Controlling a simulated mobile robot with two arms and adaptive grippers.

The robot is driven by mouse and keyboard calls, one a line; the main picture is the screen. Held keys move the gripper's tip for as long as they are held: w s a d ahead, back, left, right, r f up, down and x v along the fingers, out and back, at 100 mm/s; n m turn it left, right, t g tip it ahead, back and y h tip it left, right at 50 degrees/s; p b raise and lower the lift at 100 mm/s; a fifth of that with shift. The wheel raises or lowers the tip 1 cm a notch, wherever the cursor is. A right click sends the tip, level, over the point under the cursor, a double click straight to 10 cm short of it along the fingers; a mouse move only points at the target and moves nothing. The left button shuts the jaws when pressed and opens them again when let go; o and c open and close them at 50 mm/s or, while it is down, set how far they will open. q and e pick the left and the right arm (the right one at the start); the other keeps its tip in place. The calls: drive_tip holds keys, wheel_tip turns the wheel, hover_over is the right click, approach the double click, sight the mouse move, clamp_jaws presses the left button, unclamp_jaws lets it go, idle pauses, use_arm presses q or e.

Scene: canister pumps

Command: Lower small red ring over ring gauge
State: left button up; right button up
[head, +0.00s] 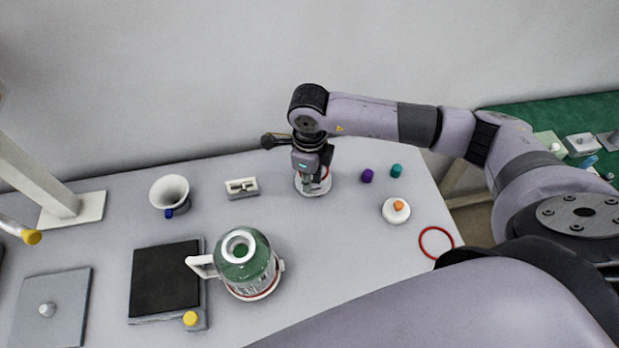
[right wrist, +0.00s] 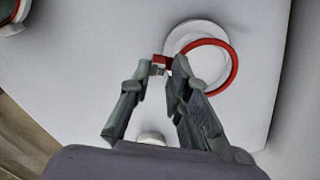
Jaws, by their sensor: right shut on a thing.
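My right gripper (head: 312,188) is shut on the small red ring, holding it by its red tab. In the right wrist view the fingertips (right wrist: 165,72) pinch this tab, and the small red ring (right wrist: 236,68) extends to the right. The white round ring gauge (right wrist: 180,38) lies under the ring, which overlaps it off-centre to the right in that view. In the head view the ring gauge (head: 300,185) is mostly hidden by the gripper, and only a bit of the ring (head: 326,173) shows. I cannot tell the height gap. My left gripper is not in view.
A larger red ring (head: 436,257) lies at the table's right edge. Purple (head: 367,175) and teal (head: 396,171) caps and a white round piece (head: 394,215) stand nearby. A green-topped canister (head: 246,268), a black pad (head: 163,280) and a funnel (head: 168,190) are to the left.

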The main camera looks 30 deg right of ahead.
drive_tip(key=shift+f+b, duration=0.85)
drive_tip(key=shift+f, duration=0.1)
idle(0.6)
drive_tip(key=o, duration=0.9)
drive_tip(key=shift+o, duration=0.3)
drive_tip(key=o, duration=0.4)
drive_tip(key=shift+r, duration=0.2)
drive_tip(key=shift+r+p, duration=2)
drive_tip(key=shift+r, duration=1.4)
